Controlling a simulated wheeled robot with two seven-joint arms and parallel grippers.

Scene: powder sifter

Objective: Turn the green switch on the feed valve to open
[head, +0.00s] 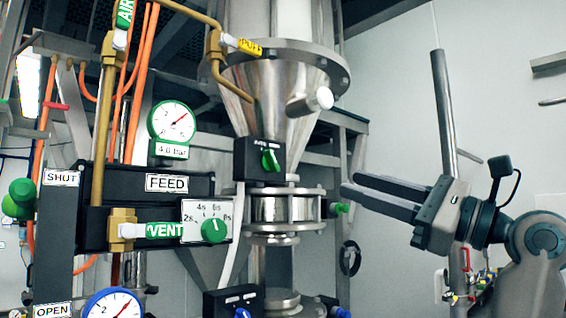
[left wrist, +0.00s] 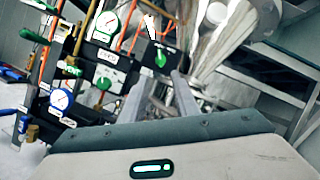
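The green switch (head: 270,160) is a small knob on a black box (head: 245,165) under the steel hopper cone, above a flanged valve body. Its handle looks near upright, slightly tilted; the small labels above it are too small to read. The switch also shows in the left wrist view (left wrist: 160,59), a little beyond the fingertips. My left gripper (head: 351,185) is to the right of the switch in the head view, apart from it, its fingers pointing left. The fingers are parted and empty, also in the left wrist view (left wrist: 161,78). My right gripper is not in view.
A FEED panel (head: 120,187) at left carries a gauge (head: 172,122), a VENT lever and a green timer knob (head: 214,231). A lower black box (head: 222,305) has a blue switch. A green fitting (head: 340,208) sticks out near my fingertips. Open air lies between gripper and switch.

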